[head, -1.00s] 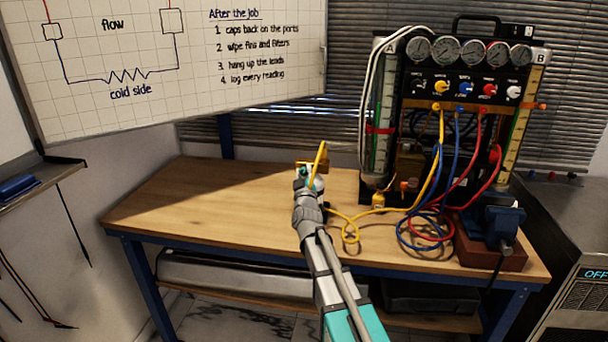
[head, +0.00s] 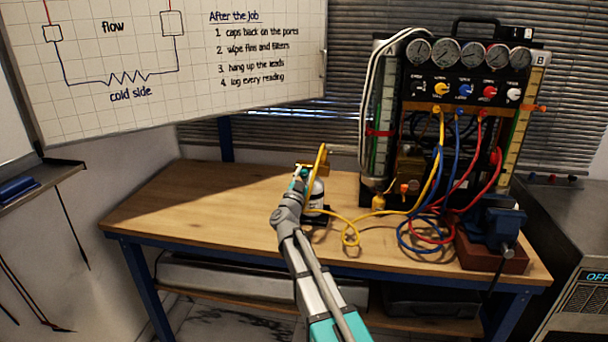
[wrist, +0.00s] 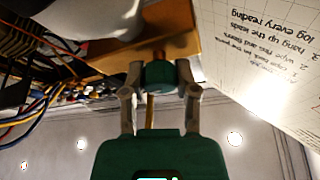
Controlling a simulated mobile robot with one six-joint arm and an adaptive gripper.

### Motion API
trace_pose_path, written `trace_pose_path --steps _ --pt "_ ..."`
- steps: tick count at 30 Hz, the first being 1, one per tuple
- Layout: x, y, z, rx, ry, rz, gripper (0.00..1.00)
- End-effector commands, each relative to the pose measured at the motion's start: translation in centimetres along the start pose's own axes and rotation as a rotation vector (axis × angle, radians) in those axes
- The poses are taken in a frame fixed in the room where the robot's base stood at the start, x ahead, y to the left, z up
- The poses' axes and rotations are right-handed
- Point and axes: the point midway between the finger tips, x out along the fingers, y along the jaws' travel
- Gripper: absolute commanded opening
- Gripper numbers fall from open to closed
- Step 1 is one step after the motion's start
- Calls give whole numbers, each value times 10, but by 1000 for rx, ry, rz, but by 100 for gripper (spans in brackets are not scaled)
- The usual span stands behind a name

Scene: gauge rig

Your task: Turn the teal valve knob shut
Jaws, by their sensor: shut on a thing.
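The teal valve knob (wrist: 159,76) sits between the two fingers of my gripper (head: 296,187) in the wrist view, and the gripper is shut on it. A small red-brown part shows just beyond the knob. In the head view, my gripper reaches the left side of a white bottle (head: 317,196) with a brass fitting (head: 314,167) on top. The gripper hides most of the knob there. The bottle stands upright on a dark base on the bench.
Blue and red hoses coil at the right, beside a blue vise (head: 493,228). The bench's left part is clear. A whiteboard (head: 170,60) hangs at upper left.

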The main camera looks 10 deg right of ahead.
Motion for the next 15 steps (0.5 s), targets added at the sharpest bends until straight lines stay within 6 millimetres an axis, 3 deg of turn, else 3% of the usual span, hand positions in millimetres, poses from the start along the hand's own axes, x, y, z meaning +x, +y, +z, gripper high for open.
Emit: trace_pose_path --steps 15 --pt "1 -1 -1 352 1 144 0"
